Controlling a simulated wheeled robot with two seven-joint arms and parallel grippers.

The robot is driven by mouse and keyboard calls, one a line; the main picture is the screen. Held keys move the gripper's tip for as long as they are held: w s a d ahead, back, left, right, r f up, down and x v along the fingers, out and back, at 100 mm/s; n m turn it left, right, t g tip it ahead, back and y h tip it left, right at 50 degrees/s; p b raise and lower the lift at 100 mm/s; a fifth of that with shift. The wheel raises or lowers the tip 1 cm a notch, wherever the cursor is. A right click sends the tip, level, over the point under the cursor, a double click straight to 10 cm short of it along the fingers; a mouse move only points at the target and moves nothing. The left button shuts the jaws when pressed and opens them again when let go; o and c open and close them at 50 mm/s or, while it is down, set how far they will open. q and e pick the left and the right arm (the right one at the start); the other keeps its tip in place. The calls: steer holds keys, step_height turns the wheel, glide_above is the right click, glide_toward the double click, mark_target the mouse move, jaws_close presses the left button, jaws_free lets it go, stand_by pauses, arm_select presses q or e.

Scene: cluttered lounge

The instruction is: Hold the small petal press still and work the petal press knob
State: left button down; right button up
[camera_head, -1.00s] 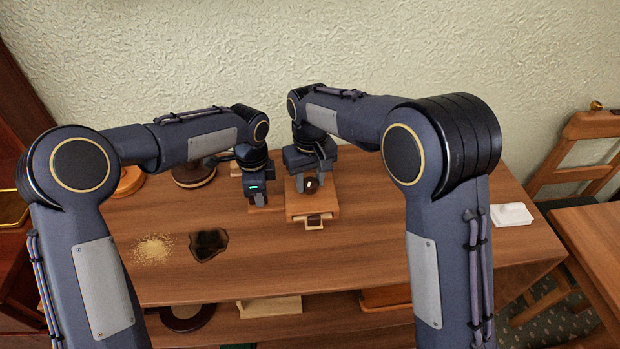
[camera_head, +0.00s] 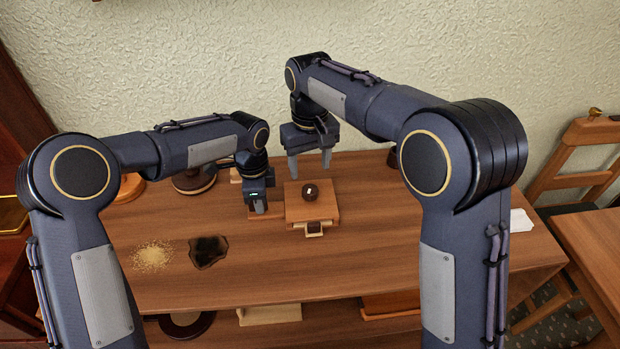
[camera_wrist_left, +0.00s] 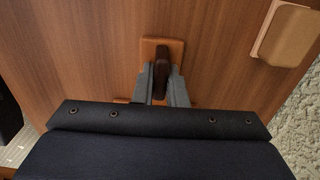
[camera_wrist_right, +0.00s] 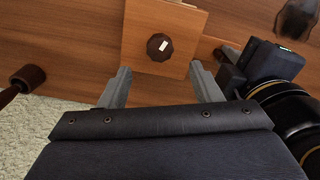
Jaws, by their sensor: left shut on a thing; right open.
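The small petal press (camera_head: 327,212) is a square light-wood block on the table, with a small drawer-like part (camera_head: 314,229) at its front. Its dark, faceted knob (camera_head: 310,191) bears a white mark on top, also clear in the right wrist view (camera_wrist_right: 159,46). My left gripper (camera_head: 262,208) is low at the press's left side. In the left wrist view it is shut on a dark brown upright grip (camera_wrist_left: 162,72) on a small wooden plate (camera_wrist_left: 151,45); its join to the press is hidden. My right gripper (camera_head: 310,172) is open and empty, apart from the knob, above and behind it.
A heap of golden grains (camera_head: 152,255) and a dark patch (camera_head: 208,251) lie front left. Round wooden pieces (camera_head: 195,181) stand behind my left arm. A dark-headed item (camera_wrist_right: 28,76) is right of the press. The wall is close behind; the table front is mostly clear.

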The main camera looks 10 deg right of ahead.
steer(key=shift+r, duration=2.3)
arm_select(q)
steer(key=c, duration=1.4)
jaws_free()
